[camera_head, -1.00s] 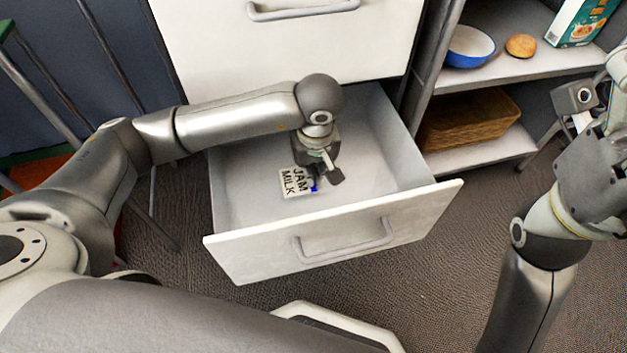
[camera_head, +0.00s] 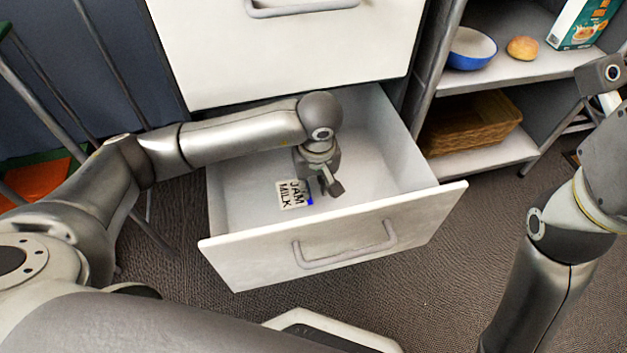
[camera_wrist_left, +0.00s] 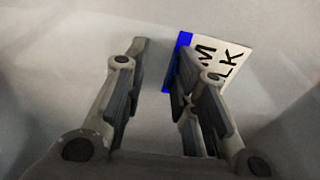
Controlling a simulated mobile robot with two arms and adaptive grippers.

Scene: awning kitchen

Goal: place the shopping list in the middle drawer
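The shopping list (camera_head: 289,195) is a small white card with black words JAM and MILK and a blue edge. It is inside the open white drawer (camera_head: 235,255) and appears to lie on its floor. The list also shows in the left wrist view (camera_wrist_left: 232,58), partly hidden behind one finger. My left gripper (camera_head: 328,188) is inside the drawer, just right of the list. In the left wrist view its fingers (camera_wrist_left: 160,88) are apart with nothing held between them. My right arm stands at the right edge, and its fingers are not in view.
A closed white drawer front (camera_head: 290,55) is above the open one. To the right a grey shelf unit holds a blue bowl (camera_head: 470,50), a bun (camera_head: 522,48), a box (camera_head: 580,22) and a wicker basket (camera_head: 470,125). The drawer's right part is empty.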

